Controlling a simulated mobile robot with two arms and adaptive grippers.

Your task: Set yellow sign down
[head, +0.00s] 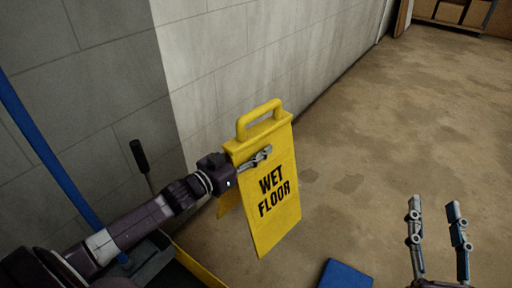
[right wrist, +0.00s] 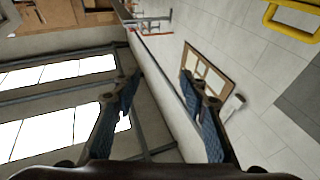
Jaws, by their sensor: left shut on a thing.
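The yellow sign (head: 278,222), marked WET FLOOR, stands upright in the middle of the head view, slightly tilted, with its loop handle on top. My left gripper (head: 262,157) is shut on its upper part, just below the handle. I cannot tell whether its lower edge touches the floor. A second panel shows partly behind it. The sign's yellow handle (right wrist: 292,22) seems to show at the upper right of the right wrist view. My right gripper (head: 435,205) is open and empty, right of the sign; its spread fingers also show in the right wrist view (right wrist: 160,84).
A grey block wall (head: 260,60) runs along the left and back. Bare, stained concrete floor (head: 400,130) lies open to the right. A blue object (head: 345,274) lies at the bottom edge. A blue pole (head: 45,150) and a dark-handled item (head: 140,158) stand at left.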

